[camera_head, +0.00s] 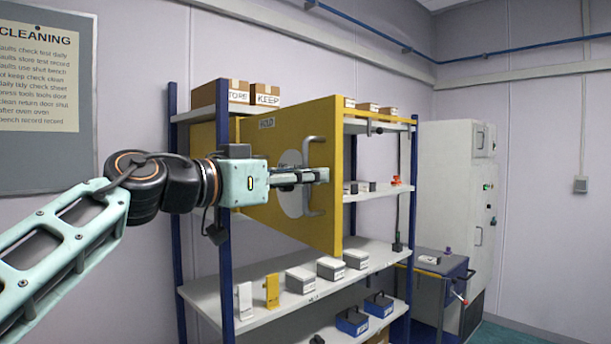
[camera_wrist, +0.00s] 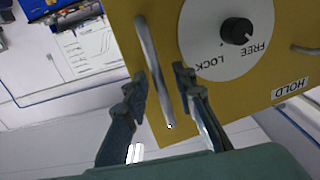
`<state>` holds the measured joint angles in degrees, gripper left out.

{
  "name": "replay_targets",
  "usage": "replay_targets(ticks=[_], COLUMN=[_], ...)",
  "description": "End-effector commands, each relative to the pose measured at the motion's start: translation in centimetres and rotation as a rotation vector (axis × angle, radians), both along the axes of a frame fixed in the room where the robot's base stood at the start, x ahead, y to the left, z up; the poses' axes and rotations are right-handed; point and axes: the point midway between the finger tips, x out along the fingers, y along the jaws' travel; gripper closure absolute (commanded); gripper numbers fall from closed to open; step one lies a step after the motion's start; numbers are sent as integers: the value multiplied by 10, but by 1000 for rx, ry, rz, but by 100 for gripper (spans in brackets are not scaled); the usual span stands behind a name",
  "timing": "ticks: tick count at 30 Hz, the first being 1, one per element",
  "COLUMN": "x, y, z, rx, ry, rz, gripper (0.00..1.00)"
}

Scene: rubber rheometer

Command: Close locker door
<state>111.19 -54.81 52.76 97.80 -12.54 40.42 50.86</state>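The yellow locker door (camera_head: 258,140) stands swung open from the shelf unit in the head view. It carries a "HOLD" label and a grey bar handle (camera_head: 308,150). In the wrist view the door (camera_wrist: 275,75) fills the upper right, and the handle (camera_wrist: 150,50) runs slantwise between my fingers. My gripper (camera_head: 322,175) is at the handle. In the wrist view my gripper (camera_wrist: 160,80) is open, with one finger on each side of the bar and small gaps showing. A dark knob (camera_wrist: 236,30) sits on a white disc marked "FREE" and "LOCK".
The shelf unit (camera_head: 226,210) holds cartons, grey boxes and small items. Blue bins (camera_head: 352,321) sit on its bottom level. A blue cart (camera_head: 441,264) and a white cabinet (camera_head: 449,180) stand to the right. A notice board (camera_head: 60,157) hangs at left.

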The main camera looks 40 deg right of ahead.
Motion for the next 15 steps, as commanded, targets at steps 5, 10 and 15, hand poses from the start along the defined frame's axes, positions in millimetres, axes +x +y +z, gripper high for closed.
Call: replay_targets(ticks=[5, 10, 15], x=[0, 0, 0], y=[0, 0, 0], z=[0, 0, 0], rx=[0, 0, 0], ry=[0, 0, 0], rz=[0, 0, 0], gripper=[96, 100, 100])
